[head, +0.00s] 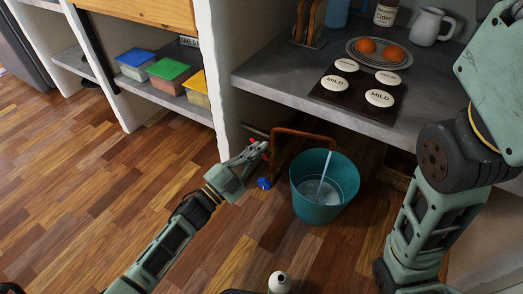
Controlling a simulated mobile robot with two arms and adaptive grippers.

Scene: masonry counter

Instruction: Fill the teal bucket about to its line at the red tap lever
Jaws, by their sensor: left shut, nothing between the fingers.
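The teal bucket (322,208) stands upright on the wooden floor under the counter. A pale stream (327,166) falls into it from the end of a copper pipe (303,134), and water (318,190) with a whitish patch shows in its lower part. I cannot make out a fill line for certain. The red tap lever (266,146) is at the white wall, partly hidden by my left gripper (257,153). That gripper is shut and empty, its tips at the lever; I cannot tell if they touch. My right arm shows at the right, but its gripper is out of view.
The grey counter (285,83) overhangs behind, holding a dark board with several white discs and a plate (383,58). Open floor lies left and in front.

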